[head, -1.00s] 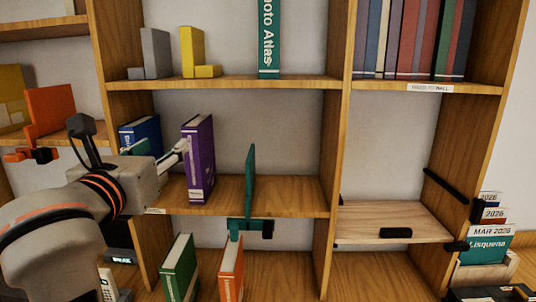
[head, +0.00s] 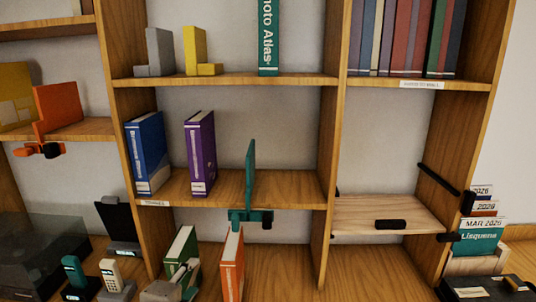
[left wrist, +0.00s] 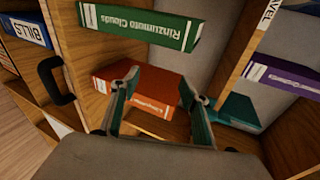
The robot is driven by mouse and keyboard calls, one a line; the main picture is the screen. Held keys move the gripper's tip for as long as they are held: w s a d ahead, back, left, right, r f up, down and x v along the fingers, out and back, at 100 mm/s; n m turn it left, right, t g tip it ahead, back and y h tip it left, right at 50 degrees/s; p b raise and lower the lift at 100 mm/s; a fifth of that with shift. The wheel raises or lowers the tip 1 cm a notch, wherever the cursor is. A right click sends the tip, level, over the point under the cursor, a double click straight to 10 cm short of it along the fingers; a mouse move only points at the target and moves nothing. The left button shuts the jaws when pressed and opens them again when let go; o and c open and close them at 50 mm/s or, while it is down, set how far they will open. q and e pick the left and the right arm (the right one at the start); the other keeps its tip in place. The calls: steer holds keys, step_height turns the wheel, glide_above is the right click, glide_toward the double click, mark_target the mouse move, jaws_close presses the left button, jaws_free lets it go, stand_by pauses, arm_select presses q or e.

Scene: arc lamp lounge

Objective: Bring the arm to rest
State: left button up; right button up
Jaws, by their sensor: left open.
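My left gripper (head: 188,268) shows at the bottom of the head view, low in front of the green book (head: 182,248). In the left wrist view its two fingers (left wrist: 158,88) are spread with nothing held between them. The orange book (left wrist: 150,88) shows beyond and between the fingers, and the green book (left wrist: 140,22) lies above them in that picture. I cannot tell whether a finger touches a book. Most of the left arm is outside the head view. My right gripper is not in view.
A blue book (head: 146,150) and a purple book (head: 200,152) stand upright on the middle shelf (head: 285,190), left of a teal bookend (head: 250,175). The orange book (head: 232,265) stands below. Phones (head: 112,275) are at lower left. The right-hand pale shelf (head: 360,212) is bare except for black handles.

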arm_select(q)
steer(key=s+a+f+n+g, duration=0.1)
steer(key=s+f+n, duration=0.7)
steer(key=s+f, duration=0.4)
steer(key=s+a+f+n+g, duration=0.2)
steer(key=s+f+n, duration=0.5)
steer(key=s+f, duration=0.5)
step_height(320, 180, down, 6)
steer(key=shift+f+n, duration=0.1)
steer(key=shift+n, duration=0.3)
